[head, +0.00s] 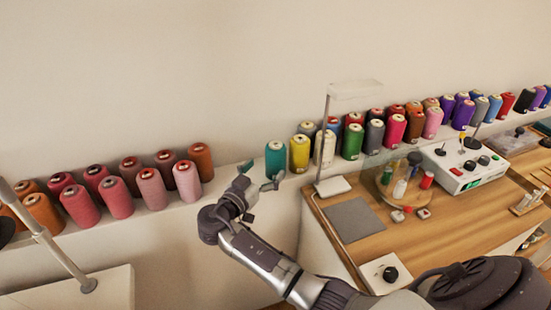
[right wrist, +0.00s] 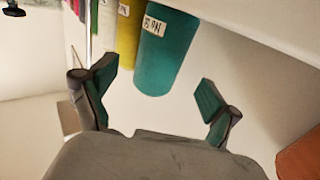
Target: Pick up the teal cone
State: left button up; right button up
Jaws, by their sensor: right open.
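The teal cone (head: 275,160) stands upright on the white wall ledge, at the left end of a row of thread cones. My right gripper (head: 260,176) is open and empty, just in front of the cone and slightly to its left. In the right wrist view the teal cone (right wrist: 167,55) shows ahead of the two spread fingers (right wrist: 156,80), with a white label on it; its far end is cut off by the frame. The fingers do not appear to touch it. My left gripper is not in view.
A yellow cone (head: 299,153) stands close beside the teal one on the right. Reddish and orange cones (head: 150,188) stand on the left ledge. The ledge (head: 228,180) is free left of the teal cone.

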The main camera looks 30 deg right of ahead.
aim_at(271, 162)
jog(key=x, duration=0.2)
jog(key=p+x, duration=0.1)
jog(key=x, duration=0.1)
jog(key=shift+r, duration=0.4)
jog(key=shift+w+d+f+p, duration=0.15)
jog(key=shift+d+p, duration=0.15)
jog(key=shift+d, duration=0.1)
jog(key=c, duration=1.3)
jog(key=shift+c, duration=0.2)
jog(key=shift+r, duration=0.2)
